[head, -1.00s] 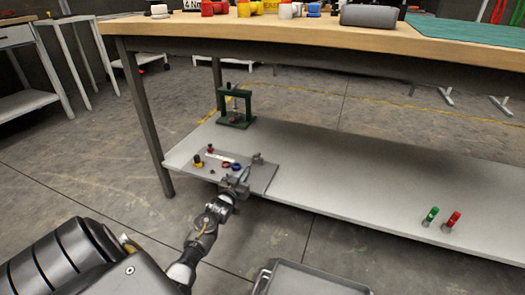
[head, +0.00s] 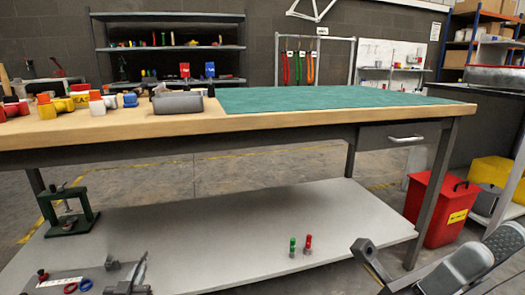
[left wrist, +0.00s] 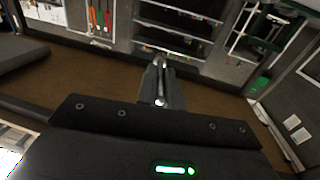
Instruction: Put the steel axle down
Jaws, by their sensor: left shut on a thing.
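My left gripper (head: 132,282) is low at the left of the head view, at the fixture board on the lower shelf. It also shows in the left wrist view (left wrist: 160,82), its fingers close together. A small bright metal piece, seemingly the steel axle (left wrist: 160,101), shows between them; most of it is hidden. The grey fixture board (head: 52,276) lies at the left end of the shelf, partly cut off by the picture edge. My right gripper (head: 370,258) is at the lower right, in front of the shelf; its fingers are not clear enough to judge.
The lower shelf (head: 210,240) is mostly bare. A green press (head: 70,222) stands behind the board. A red bin (head: 440,208) stands right.

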